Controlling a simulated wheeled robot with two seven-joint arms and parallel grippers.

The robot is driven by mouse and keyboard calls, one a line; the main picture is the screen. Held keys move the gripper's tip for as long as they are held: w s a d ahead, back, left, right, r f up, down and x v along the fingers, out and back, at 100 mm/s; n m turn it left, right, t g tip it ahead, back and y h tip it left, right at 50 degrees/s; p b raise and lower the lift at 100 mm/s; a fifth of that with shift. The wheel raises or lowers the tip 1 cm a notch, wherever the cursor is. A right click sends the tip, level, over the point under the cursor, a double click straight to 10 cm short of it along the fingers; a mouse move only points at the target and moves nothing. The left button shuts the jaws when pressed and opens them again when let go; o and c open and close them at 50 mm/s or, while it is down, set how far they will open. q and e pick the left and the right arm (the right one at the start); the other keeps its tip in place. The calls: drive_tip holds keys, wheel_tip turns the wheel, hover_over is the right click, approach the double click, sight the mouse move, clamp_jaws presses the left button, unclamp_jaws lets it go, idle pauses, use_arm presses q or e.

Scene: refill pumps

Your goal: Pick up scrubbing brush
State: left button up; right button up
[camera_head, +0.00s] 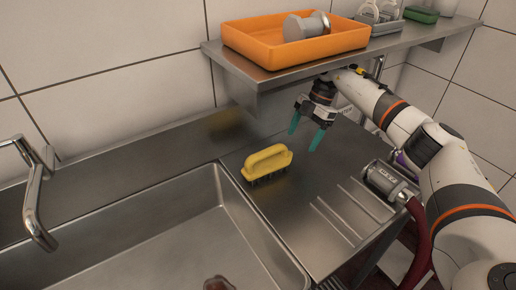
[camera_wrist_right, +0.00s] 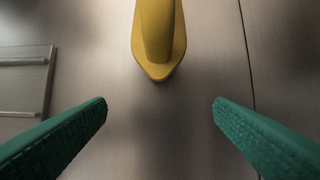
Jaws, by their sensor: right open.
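The yellow scrubbing brush (camera_head: 267,163) stands bristles down on the steel counter, right of the sink, with its handle on top. My right gripper (camera_head: 306,138) is open and empty, with green fingers, above the counter to the upper right of the brush. In the right wrist view, the brush (camera_wrist_right: 158,40) shows at the top centre, beyond the two spread fingertips (camera_wrist_right: 160,104) and roughly midway between them. The fingers do not touch it. My left gripper is not in view.
A steel shelf (camera_head: 262,77) hangs above the counter, close over my right wrist, and carries an orange tray (camera_head: 295,48). The sink basin (camera_head: 150,240) and a faucet (camera_head: 38,200) are on the left. A hose fitting (camera_head: 388,182) stands at the right.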

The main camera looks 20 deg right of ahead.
sight(269, 150)
drive_tip(key=a, duration=0.3)
drive_tip(key=a+p, duration=0.1)
drive_tip(key=shift+s+a+r, duration=0.15)
drive_tip(key=shift+s, duration=0.25)
drive_tip(key=a, duration=0.3)
drive_tip(key=shift+s+a+p, duration=0.25)
drive_tip(key=shift+a+p, duration=0.05)
drive_tip(key=shift+a, duration=0.3)
drive_tip(key=a, duration=0.2)
drive_tip(key=a+p, duration=0.1)
drive_tip(key=shift+s+a, duration=0.2)
drive_tip(key=shift+s, duration=0.1)
drive_tip(key=x, duration=0.2)
drive_tip(key=shift+a+f, duration=0.1)
drive_tip(key=shift+f, duration=0.45)
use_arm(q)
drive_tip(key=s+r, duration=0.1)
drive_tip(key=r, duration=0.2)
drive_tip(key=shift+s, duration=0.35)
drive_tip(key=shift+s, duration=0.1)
use_arm(e)
drive_tip(key=c, duration=1.1)
